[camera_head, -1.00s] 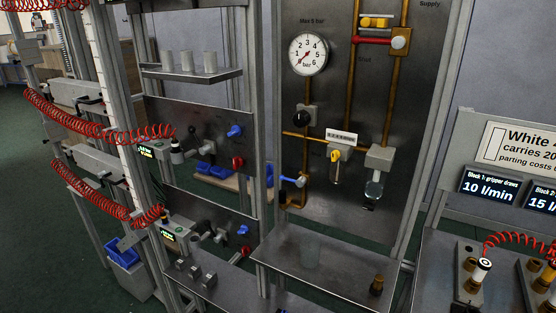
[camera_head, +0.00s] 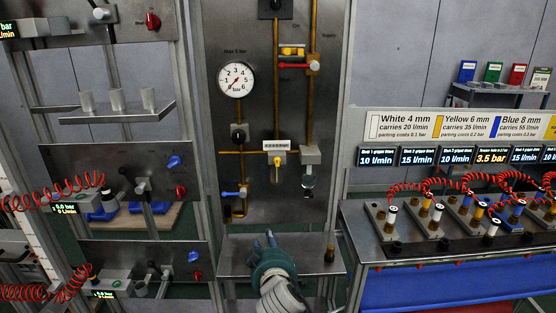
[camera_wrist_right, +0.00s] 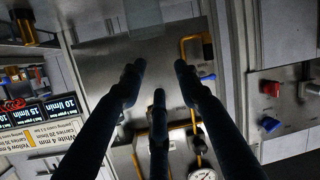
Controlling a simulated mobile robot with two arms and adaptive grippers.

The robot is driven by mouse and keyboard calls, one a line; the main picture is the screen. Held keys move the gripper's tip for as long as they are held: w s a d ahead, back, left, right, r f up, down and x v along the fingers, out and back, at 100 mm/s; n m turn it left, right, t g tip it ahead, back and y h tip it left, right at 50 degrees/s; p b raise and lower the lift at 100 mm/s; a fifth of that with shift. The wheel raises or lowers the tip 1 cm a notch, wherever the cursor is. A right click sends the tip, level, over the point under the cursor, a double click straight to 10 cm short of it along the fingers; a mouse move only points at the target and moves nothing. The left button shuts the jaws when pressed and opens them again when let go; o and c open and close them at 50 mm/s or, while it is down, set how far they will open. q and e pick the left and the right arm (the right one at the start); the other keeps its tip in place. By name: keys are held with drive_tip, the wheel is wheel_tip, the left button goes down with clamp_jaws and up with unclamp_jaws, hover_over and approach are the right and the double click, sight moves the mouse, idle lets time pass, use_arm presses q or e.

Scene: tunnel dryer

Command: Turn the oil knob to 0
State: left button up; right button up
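The oil knob (camera_head: 277,160) is a small yellow knob on a unit on the grey upright panel. A white scale strip (camera_head: 277,145) sits just above it, too small to read. A clear bowl hangs below the knob. My right gripper (camera_head: 268,241) is in front of the panel's lower shelf, below and apart from the knob. In the right wrist view its three dark fingers (camera_wrist_right: 159,82) are spread, with nothing between them. I cannot make out the oil knob there. My left gripper is not in view.
The panel carries a pressure gauge (camera_head: 236,79), a black knob (camera_head: 239,136), a blue valve handle (camera_head: 233,194) and a red lever (camera_head: 291,65). A brass piece (camera_head: 329,254) stands on the shelf. A hose bench (camera_head: 385,262) is at right. Air before the panel is clear.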

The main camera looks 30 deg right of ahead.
sight(277, 163)
wheel_tip(277, 163, up, 19)
drive_tip(key=s+d+m+t+h, duration=0.1)
drive_tip(key=d+m+t+h, duration=0.1)
drive_tip(key=d+m+h, duration=0.1)
drive_tip(key=shift+h, duration=0.3)
drive_tip(key=p+x, duration=0.4)
drive_tip(key=x, duration=0.5)
drive_tip(key=shift+w+d, duration=0.15)
drive_tip(key=shift+w, duration=0.1)
drive_tip(key=shift+w+d+p, duration=0.2)
drive_tip(key=shift+w+p, duration=0.05)
drive_tip(key=shift+p, duration=0.05)
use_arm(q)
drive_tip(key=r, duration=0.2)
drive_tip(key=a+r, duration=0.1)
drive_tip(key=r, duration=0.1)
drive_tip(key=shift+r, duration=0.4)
use_arm(e)
drive_tip(key=shift+f, duration=0.1)
drive_tip(key=shift+c, duration=0.5)
